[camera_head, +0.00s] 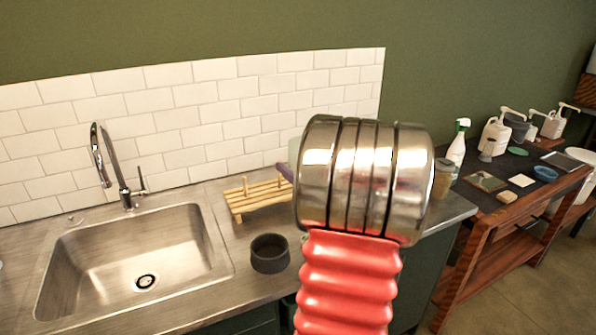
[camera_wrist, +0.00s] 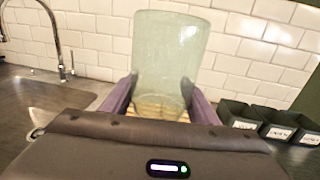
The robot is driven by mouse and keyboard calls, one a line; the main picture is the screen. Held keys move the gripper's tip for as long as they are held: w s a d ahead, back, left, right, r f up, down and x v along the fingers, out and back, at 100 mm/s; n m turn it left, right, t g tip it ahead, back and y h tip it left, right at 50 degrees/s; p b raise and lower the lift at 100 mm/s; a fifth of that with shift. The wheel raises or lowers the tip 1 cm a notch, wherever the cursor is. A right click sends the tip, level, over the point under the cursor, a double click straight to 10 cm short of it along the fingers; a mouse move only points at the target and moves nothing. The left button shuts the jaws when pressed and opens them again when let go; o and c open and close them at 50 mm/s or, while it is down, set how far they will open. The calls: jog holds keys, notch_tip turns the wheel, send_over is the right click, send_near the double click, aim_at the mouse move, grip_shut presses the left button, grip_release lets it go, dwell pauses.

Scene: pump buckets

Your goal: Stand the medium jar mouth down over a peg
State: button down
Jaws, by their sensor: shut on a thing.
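A translucent pale green jar (camera_wrist: 168,60) stands between the two purple fingers of my gripper (camera_wrist: 160,92) in the wrist view. The fingers are shut on its sides. The jar looks roughly upright in that view; I cannot tell which end is its mouth. In the head view only a pale sliver of the jar (camera_head: 293,150) and one purple finger show, as my arm hides the rest. A light wooden rack (camera_head: 250,203) stands on the counter below and left of my gripper.
A sink (camera_head: 140,262) with a tall tap (camera_head: 112,165) lies to the left. A dark round pot (camera_head: 269,254) stands on the counter in front of the rack. Dark labelled bins (camera_wrist: 239,114) stand at the right in the wrist view. White tiles rise behind.

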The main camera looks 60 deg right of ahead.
send_over(275, 184)
jog(key=shift+f, duration=6.4)
jog(key=shift+f, duration=0.2)
jog(key=c, duration=0.6)
grip_release()
jog(key=shift+s, duration=0.1)
jog(key=v, duration=1.3)
jog(key=shift+s+a, duration=0.1)
jog(key=shift+s, duration=0.15)
